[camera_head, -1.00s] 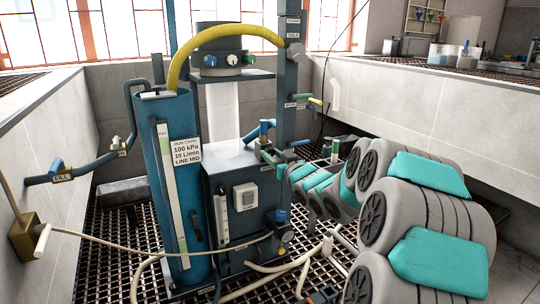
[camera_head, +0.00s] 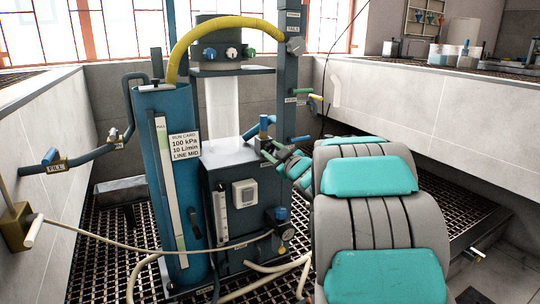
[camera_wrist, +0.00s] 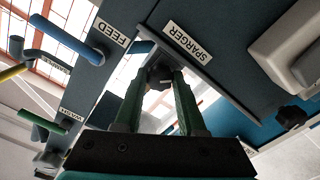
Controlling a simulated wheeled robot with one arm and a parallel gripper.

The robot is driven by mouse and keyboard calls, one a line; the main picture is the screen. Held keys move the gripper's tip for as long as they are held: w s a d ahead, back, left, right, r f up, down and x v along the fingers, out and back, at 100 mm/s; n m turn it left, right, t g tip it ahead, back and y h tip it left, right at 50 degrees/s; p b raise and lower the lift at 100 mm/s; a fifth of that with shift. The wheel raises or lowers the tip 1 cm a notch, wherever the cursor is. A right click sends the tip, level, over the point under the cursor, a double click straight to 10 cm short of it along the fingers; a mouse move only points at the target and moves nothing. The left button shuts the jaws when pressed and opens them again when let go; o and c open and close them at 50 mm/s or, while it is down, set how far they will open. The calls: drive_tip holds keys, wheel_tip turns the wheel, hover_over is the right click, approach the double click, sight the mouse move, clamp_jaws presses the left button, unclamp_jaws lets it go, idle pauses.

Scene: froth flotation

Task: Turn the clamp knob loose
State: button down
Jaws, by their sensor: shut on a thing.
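In the wrist view my gripper (camera_wrist: 160,80) has its two green fingers closed around a small dark knob (camera_wrist: 159,73), just beside the SPARGER label (camera_wrist: 187,42). The fingers cover the knob's sides, and only its dark face shows between the tips. How far it is turned cannot be told. In the head view my gripper (camera_head: 270,153) reaches the upper right side of the dark blue cabinet (camera_head: 228,158), and the knob is too small or hidden to make out.
A blue column (camera_head: 168,230) with a RUN CARD label stands left of the cabinet. A blue-handled valve (camera_head: 265,124) is close above my gripper. Another black knob (camera_wrist: 291,117) sits to the right in the wrist view. Hoses cross the grating; a low wall is at right.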

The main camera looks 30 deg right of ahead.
drive_tip(key=n+b, duration=0.1)
drive_tip(key=n, duration=0.2)
drive_tip(key=shift+f+n, duration=0.1)
drive_tip(key=shift+n, duration=0.2)
drive_tip(key=shift+n+b, duration=0.7)
drive_tip(key=shift+n, duration=0.4)
drive_tip(key=shift+r, duration=0.2)
drive_tip(key=c, duration=0.5)
unclamp_jaws()
drive_tip(key=shift+f, duration=0.1)
